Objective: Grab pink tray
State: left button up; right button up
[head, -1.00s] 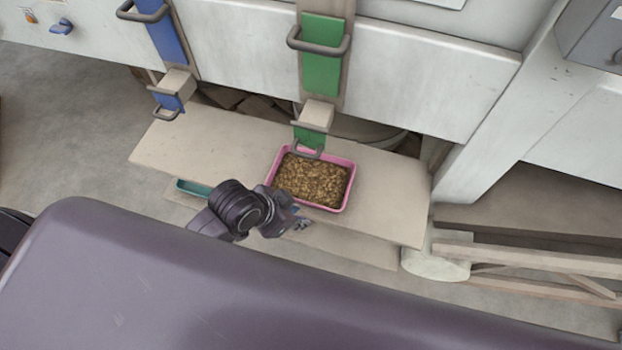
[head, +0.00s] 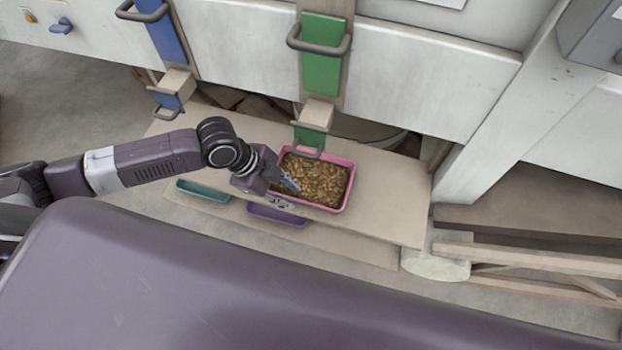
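The pink tray (head: 346,196) sits on the pale wooden shelf under the green chute and is filled with brown pellets (head: 318,180). My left gripper (head: 288,192) is at the tray's left front corner, with one finger over the pellets near the left rim and the other outside, low by the front edge. The fingers look spread apart. I cannot tell whether they touch the tray. The gripper hides the tray's left front corner. My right gripper is not in view.
A green chute (head: 322,68) with handles hangs just above the tray's back edge. A teal tray (head: 203,191) and a purple tray (head: 277,216) lie on a lower shelf in front. A blue chute (head: 166,38) is at left. The upper shelf (head: 395,205) is clear right of the tray.

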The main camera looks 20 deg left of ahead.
aim_at(299, 200)
pick_arm(q)
jog(key=x, duration=0.5)
jog(key=shift+w+f, duration=0.25)
jog(key=shift+w, duration=0.1)
grip_shut()
jog(key=shift+r, duration=0.1)
